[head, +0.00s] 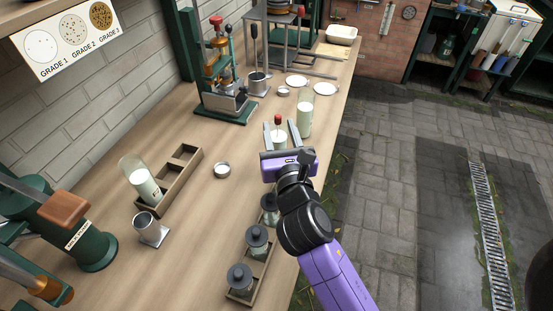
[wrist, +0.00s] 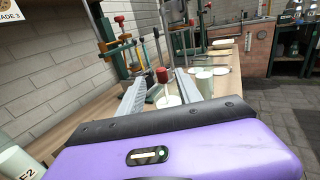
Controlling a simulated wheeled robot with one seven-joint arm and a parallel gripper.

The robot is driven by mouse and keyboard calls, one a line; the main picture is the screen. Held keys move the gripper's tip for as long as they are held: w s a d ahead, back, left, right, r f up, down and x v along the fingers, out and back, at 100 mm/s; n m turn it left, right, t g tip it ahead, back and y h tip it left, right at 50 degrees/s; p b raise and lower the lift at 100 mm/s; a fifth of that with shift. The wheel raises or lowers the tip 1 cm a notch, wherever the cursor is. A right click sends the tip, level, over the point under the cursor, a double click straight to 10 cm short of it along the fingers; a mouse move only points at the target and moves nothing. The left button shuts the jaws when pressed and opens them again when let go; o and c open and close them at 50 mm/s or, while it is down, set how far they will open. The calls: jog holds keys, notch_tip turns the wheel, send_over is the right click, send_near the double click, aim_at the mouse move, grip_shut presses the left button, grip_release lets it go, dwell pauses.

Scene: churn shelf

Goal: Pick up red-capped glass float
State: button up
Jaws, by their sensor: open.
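The red-capped float (head: 278,121) stands upright between the fingers of my gripper (head: 280,129) in the head view. Its red cap (wrist: 162,75) also shows between the fingers in the wrist view. Below the cap there is a pale, whitish body; I cannot tell whether this is the float's glass or a vessel holding it. My gripper is open, with one finger on each side of the float. Contact with the float cannot be made out. The float's lower end is hidden by my gripper.
A tall glass of milk (head: 305,118) stands close to the right of my gripper. A green-based press (head: 226,108) stands behind left. White dishes (head: 297,81) lie farther back. A wooden rack (head: 182,180) with a milk glass (head: 141,178) is to the left. Dark-lidded jars (head: 257,240) stand in front.

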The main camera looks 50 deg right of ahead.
aim_at(277, 116)
jog(key=p+x, duration=0.1)
jog(key=x, duration=0.6)
jog(key=shift+d, duration=0.2)
grip_shut()
